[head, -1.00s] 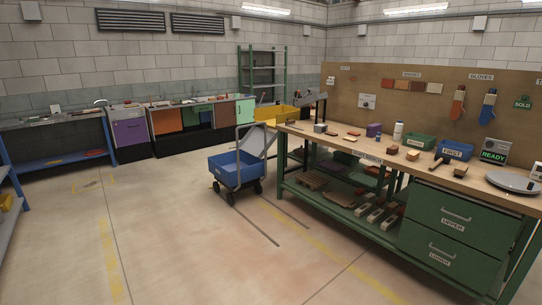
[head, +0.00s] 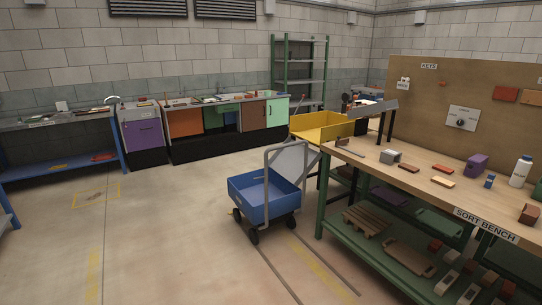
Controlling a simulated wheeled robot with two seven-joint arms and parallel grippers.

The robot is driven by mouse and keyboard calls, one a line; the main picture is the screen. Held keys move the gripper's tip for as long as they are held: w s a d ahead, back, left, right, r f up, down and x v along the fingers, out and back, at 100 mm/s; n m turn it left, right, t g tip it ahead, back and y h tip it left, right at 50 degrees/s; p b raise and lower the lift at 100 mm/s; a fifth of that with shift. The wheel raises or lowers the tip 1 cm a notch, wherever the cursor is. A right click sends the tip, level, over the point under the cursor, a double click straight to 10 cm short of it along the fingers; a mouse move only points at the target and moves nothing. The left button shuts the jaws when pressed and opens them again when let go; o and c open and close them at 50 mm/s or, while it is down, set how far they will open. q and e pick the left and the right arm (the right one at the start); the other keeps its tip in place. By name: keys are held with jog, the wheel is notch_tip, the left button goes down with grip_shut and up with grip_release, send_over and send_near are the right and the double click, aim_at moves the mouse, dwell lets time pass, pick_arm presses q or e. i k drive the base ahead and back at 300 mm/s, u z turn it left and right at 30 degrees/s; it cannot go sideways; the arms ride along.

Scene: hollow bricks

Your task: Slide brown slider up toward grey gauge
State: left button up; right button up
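I cannot make out a brown slider or a grey gauge for certain in the head view. A pale square panel with a dark round dial (head: 463,118) hangs on the brown pegboard (head: 428,90) at the right. A small grey block (head: 390,156) sits on the sort bench top (head: 430,172), with thin brown pieces (head: 408,168) beside it. None of these shows clearly as a slider. Neither of my grippers is in view.
A blue cart (head: 262,198) stands on the floor left of the sort bench. A yellow tray (head: 322,130) is behind it. A counter with coloured doors (head: 185,122) lines the back wall, and a blue-framed bench (head: 62,150) stands left. The floor at front left is clear.

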aim_at(344, 141)
jog(key=z, duration=0.05)
jog(key=i, duration=3.6)
jog(key=z, duration=0.2)
